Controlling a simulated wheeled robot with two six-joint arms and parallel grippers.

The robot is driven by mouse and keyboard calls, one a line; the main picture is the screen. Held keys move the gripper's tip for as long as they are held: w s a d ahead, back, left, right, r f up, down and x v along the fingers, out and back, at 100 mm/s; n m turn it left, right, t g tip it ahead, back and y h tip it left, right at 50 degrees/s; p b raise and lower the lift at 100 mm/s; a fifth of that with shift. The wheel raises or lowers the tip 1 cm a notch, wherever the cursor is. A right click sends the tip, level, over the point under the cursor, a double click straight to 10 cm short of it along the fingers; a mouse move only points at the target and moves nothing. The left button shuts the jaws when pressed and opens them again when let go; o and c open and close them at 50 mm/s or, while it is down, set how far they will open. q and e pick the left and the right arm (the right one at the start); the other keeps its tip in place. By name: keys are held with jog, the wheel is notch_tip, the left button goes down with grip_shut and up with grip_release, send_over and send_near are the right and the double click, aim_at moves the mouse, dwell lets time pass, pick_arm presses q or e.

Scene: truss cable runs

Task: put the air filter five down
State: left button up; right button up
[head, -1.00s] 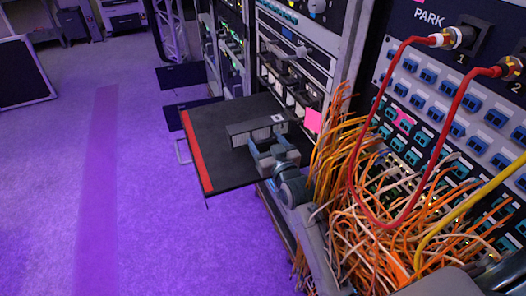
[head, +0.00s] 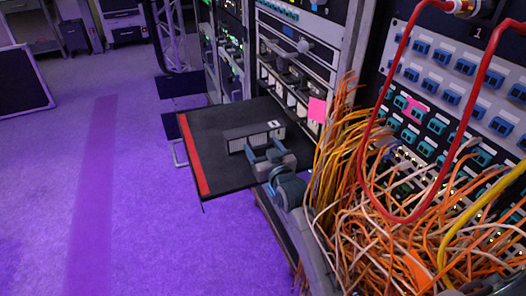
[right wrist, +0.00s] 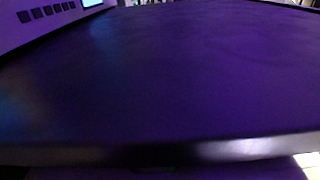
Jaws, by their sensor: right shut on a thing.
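The air filter, a grey bar-shaped box (head: 246,138) with a small white label at its right end, is over the black pull-out shelf (head: 207,135) in the head view. The label's mark is too small to read. My right gripper (head: 267,153) is shut on its near side, towards the right end. The filter looks level and low over the shelf; I cannot tell whether it touches. In the right wrist view a broad dark flat surface (right wrist: 165,75) fills the picture, and the fingers do not show. My left gripper is not in view.
The shelf has a red strip (head: 193,155) along its left edge. Dense orange cables (head: 375,210) and a looping red cable (head: 362,150) hang close to the right of my arm. A pink note (head: 317,110) is on the rack. Purple floor (head: 90,190) is clear at left.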

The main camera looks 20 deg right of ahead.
jog(key=o, duration=1.6)
jog(key=s, duration=1.2)
jog(key=s+f+g, duration=0.4)
jog(key=s+f, duration=0.4)
jog(key=s, duration=0.4)
jog(key=s+f+g, duration=0.5)
jog(key=s+f, duration=0.3)
jog(key=s, duration=0.4)
jog(key=shift+g+y+p, duration=0.3)
jog(key=shift+y+p, duration=0.05)
jog(key=shift+y, duration=0.05)
